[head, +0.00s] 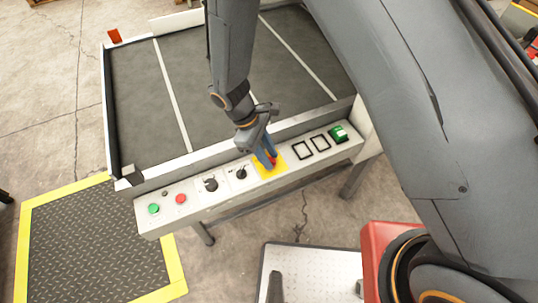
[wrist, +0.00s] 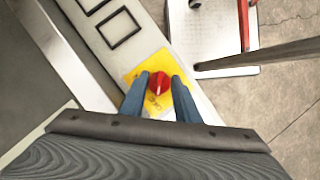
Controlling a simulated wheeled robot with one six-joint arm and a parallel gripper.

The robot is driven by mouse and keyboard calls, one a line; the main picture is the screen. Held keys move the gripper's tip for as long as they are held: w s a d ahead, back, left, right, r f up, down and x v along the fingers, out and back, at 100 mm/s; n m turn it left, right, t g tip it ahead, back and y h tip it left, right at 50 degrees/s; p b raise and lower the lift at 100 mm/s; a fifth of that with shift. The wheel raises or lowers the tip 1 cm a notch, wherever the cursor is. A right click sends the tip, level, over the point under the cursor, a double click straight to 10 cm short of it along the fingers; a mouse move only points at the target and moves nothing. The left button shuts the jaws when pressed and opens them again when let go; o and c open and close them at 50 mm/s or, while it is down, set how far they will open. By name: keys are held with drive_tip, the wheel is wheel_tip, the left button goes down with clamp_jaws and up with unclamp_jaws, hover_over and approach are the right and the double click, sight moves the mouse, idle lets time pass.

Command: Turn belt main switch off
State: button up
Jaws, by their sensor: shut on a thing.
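The belt main switch is a red rotary knob (wrist: 159,84) on a yellow plate (wrist: 147,65), set in the pale control panel. In the head view the yellow plate (head: 268,173) lies right of two black knobs, and the red knob (head: 273,161) is partly hidden by my fingers. My gripper (head: 268,158) reaches down to the plate. In the wrist view its two blue fingers (wrist: 158,90) stand on either side of the red knob, shut on it. A pale mark on the knob runs roughly up and down the picture.
The panel (head: 222,200) also carries a green button (head: 154,209), a red button (head: 180,199), two black knobs (head: 211,184), black square frames (head: 302,150) and a green rocker (head: 339,133). The dark belt (head: 190,90) lies behind it. A yellow-edged floor plate (head: 95,240) is at left.

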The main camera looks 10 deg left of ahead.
drive_tip(key=o, duration=1)
drive_tip(key=shift+b+v, duration=0.9)
drive_tip(key=shift+v, duration=3.05)
